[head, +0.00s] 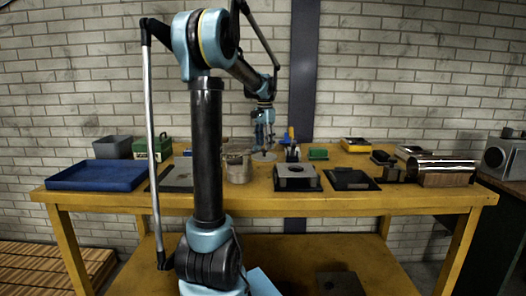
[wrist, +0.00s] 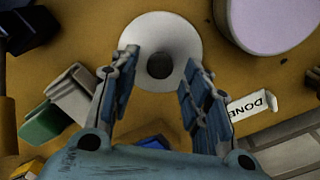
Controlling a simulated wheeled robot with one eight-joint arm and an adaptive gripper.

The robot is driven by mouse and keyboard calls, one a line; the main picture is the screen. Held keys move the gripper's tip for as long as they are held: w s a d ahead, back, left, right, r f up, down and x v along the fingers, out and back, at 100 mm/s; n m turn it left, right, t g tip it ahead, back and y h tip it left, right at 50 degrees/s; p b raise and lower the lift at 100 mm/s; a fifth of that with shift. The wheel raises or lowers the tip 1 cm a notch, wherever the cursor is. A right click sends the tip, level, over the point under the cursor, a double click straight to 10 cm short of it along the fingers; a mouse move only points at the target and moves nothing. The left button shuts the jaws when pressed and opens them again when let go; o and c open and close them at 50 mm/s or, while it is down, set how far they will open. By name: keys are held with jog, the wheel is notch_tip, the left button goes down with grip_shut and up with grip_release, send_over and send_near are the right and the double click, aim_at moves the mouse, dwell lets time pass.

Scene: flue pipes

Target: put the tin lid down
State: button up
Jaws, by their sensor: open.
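The tin lid, a pale round disc with a dark round centre (wrist: 160,27), lies flat below my gripper in the wrist view. It appears to rest on the yellow table; it also shows in the head view as a grey disc (head: 264,156) under the fingers. My gripper (wrist: 160,62) is open, with one finger on each side of the lid's dark centre and visible gaps between. In the head view my gripper (head: 264,146) points down, just above the lid. Whether a fingertip touches the lid cannot be told.
A metal pail (head: 238,168) stands left of the lid, nearer me. A white "DONE" label (wrist: 255,105) lies beside the lid. A green block (head: 318,154) stands to the right. A black-based block (head: 296,178) sits nearer me.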

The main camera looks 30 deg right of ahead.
notch_tip(320, 180, up, 9)
jog(key=shift+f, duration=0.2)
dwell(0.5)
jog(key=shift+s, duration=0.1)
